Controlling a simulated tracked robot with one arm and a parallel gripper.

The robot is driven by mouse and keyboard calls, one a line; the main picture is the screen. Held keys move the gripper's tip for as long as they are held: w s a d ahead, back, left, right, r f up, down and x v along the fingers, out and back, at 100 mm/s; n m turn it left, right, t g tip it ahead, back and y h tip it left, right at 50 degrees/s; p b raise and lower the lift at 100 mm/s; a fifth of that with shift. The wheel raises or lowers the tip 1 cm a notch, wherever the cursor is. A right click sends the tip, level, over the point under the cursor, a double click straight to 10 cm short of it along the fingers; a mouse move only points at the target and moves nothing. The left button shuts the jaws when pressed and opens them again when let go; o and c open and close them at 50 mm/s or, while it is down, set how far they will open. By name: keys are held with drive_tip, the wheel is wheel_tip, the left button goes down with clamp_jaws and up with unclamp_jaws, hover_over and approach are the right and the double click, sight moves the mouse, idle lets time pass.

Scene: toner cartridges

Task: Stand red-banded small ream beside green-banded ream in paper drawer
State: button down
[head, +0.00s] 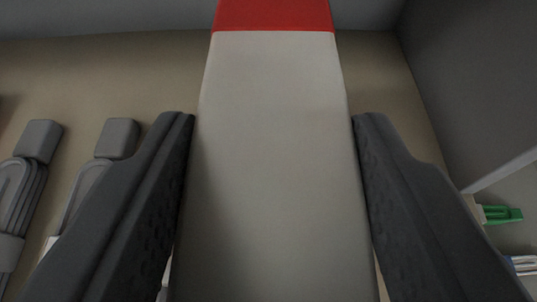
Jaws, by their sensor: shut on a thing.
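The red-banded small ream (275,150) is a pale block with a red band across its far end at the top of the head view. My gripper (273,135) is shut on it, one dark finger against each long side. The ream fills the middle of the view and hides what lies behind and below it. I cannot tell whether it touches the surface beyond. I see no green-banded ream in this view. I cannot tell whether the tan surface (115,75) belongs to the paper drawer.
Grey coiled cable-like items (22,175) lie on the left, close to the left finger. A dark grey wall (470,75) rises on the right. Beyond its pale edge, a small green item (502,214) and blue-and-white items (523,264) show. The tan surface at upper left is bare.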

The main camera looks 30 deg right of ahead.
drive_tip(key=c, duration=0.7)
unclamp_jaws()
drive_tip(key=v, duration=1.2)
